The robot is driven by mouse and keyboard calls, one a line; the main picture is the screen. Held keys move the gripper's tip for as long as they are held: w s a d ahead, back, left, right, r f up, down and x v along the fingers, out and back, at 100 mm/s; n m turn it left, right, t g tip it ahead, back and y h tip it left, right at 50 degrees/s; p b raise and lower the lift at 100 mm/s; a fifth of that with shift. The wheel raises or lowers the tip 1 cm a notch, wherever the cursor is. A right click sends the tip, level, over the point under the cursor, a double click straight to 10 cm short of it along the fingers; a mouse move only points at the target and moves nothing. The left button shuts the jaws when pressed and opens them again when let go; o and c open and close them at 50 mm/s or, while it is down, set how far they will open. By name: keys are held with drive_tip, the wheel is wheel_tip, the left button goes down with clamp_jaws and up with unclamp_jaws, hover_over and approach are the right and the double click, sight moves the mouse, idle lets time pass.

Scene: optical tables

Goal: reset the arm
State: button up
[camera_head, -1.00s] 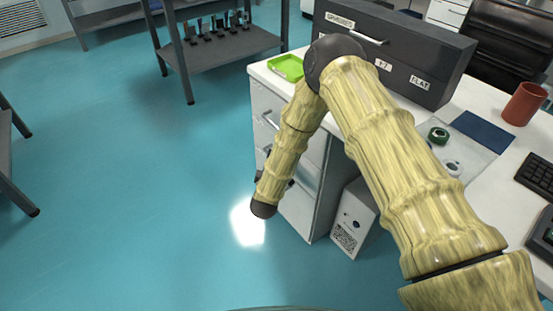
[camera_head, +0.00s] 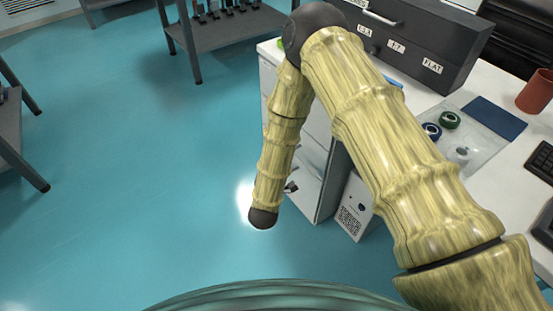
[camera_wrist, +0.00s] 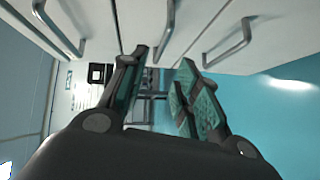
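My arm reaches up from the lower right of the head view, bends at a dark elbow over the desk corner, and its forearm hangs down in front of the drawers. My gripper (camera_wrist: 163,62) shows in the wrist view with its two teal-padded fingers apart and nothing between them. White drawer fronts with metal handles (camera_wrist: 228,42) are close beyond the fingers. In the head view I cannot make out the gripper clearly behind the forearm.
The white desk (camera_head: 500,75) holds a dark drawer box (camera_head: 425,40), a red mug (camera_head: 537,92), a blue mat (camera_head: 495,117) and tape rolls (camera_head: 449,120). A grey shelf (camera_head: 230,35) stands behind, another rack (camera_head: 15,130) at left. Blue floor between is clear.

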idle(0.3)
drive_tip(key=s+d+f+m+g+y, duration=0.2)
drive_tip(key=s+d+f+m+g, duration=0.15)
drive_tip(key=s+d+f, duration=0.45)
drive_tip(key=s+d+f+m+g, duration=0.2)
drive_tip(key=s+d+f+g, duration=0.1)
drive_tip(key=s, duration=0.4)
drive_tip(key=s+d+f+m+g+y, duration=0.1)
drive_tip(key=s+d+f+m+g, duration=0.15)
drive_tip(key=s, duration=0.45)
drive_tip(key=s+d+f+m+g, duration=0.2)
drive_tip(key=s+m+g, duration=0.1)
drive_tip(key=s, duration=0.4)
drive_tip(key=s+d+r+m+g, duration=0.1)
drive_tip(key=s+d+m+g, duration=0.25)
drive_tip(key=s, duration=0.85)
wheel_tip(320, 180, up, 21)
drive_tip(key=p, duration=2.1)
drive_tip(key=shift+w+a+y, duration=0.2)
drive_tip(key=shift+a+y, duration=0.05)
drive_tip(key=shift+y, duration=0.05)
drive_tip(key=shift+g, duration=0.25)
